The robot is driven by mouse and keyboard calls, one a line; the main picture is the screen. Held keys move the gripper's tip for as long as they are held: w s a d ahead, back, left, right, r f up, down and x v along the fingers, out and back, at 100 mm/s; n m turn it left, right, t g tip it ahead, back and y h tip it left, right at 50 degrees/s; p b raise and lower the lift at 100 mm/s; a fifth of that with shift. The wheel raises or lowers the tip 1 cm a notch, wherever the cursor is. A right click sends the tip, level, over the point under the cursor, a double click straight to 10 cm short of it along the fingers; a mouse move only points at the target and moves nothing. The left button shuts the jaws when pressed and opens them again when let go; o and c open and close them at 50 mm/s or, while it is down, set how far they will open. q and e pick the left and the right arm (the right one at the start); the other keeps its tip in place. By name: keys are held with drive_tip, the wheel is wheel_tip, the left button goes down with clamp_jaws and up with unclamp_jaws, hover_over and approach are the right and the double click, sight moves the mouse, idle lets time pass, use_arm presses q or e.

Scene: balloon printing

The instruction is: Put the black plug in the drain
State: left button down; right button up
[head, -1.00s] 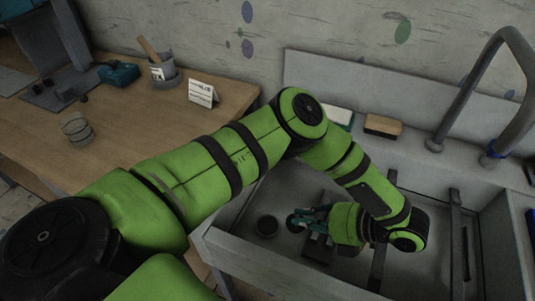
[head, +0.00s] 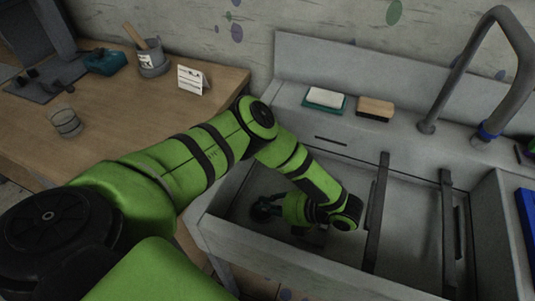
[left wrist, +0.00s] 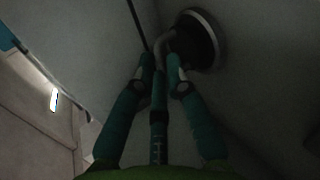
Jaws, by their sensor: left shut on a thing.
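My left gripper (head: 270,205) is low in the left part of the sink basin (head: 330,268). In the left wrist view its teal fingers (left wrist: 160,65) are closed on a thin bent grey handle (left wrist: 163,43). The handle runs up to a dark round face, which looks like the black plug (left wrist: 188,44). A paler ring, likely the drain's rim (left wrist: 212,24), curves along its far side. I cannot tell whether the plug is seated in the drain or just above it. In the head view the gripper mostly hides both. My right gripper is out of view.
Two dark bars (head: 377,210) cross the basin to the right of my arm. A sponge in a teal tray (head: 325,98), a brush (head: 375,108) and the tap (head: 455,90) are at the back. A wooden table (head: 105,110) with a glass (head: 66,121) stands left.

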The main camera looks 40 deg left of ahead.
use_arm(q)
drive_tip(key=shift+f, duration=0.15)
drive_tip(key=c, duration=1.3)
unclamp_jaws()
drive_tip(key=shift+o, duration=0.2)
drive_tip(key=b+v, duration=0.1)
drive_tip(key=v, duration=1.1)
